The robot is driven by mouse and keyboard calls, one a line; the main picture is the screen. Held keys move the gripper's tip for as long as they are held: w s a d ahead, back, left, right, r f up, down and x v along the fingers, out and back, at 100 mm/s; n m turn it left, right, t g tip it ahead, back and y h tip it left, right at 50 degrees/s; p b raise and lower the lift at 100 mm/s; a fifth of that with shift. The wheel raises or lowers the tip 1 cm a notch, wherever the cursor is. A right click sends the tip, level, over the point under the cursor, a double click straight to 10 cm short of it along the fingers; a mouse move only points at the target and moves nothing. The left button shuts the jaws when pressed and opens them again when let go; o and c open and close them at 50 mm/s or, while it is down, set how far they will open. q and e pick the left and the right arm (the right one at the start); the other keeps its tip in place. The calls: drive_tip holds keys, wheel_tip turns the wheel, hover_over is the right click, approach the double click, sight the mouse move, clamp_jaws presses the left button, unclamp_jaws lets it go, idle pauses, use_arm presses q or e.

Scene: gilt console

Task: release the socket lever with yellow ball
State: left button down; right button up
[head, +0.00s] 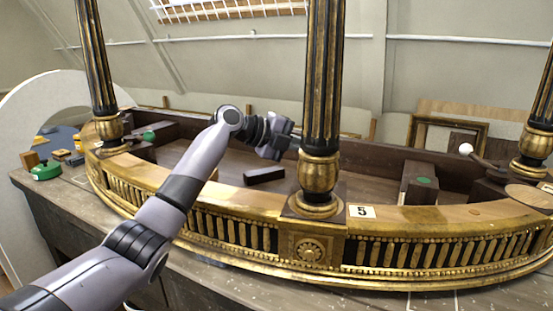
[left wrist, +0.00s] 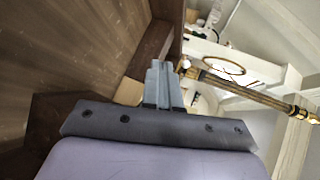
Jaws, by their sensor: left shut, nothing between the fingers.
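No lever with a yellow ball can be made out for certain. A lever with a white ball (head: 466,149) stands at the right end of the console. My left arm reaches over the gilt front rail (head: 240,205), and my left gripper (head: 292,143) is above the recessed bed beside the middle column (head: 321,90), its tips close to or behind the column. In the left wrist view the gripper's fingers (left wrist: 163,84) are together and empty. A small pale rounded thing (left wrist: 184,65) shows just beyond the fingertips; I cannot tell what it is. My right gripper is out of view.
A dark block (head: 264,175) lies on the bed below the gripper. Dark blocks with green discs stand at the right (head: 425,181) and left (head: 150,135). A second column (head: 97,75) stands at the left. A "5" card (head: 361,212) sits on the rail.

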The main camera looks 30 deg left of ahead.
use_arm(q)
drive_tip(key=b+v, duration=0.1)
drive_tip(key=v, duration=0.6)
idle(0.4)
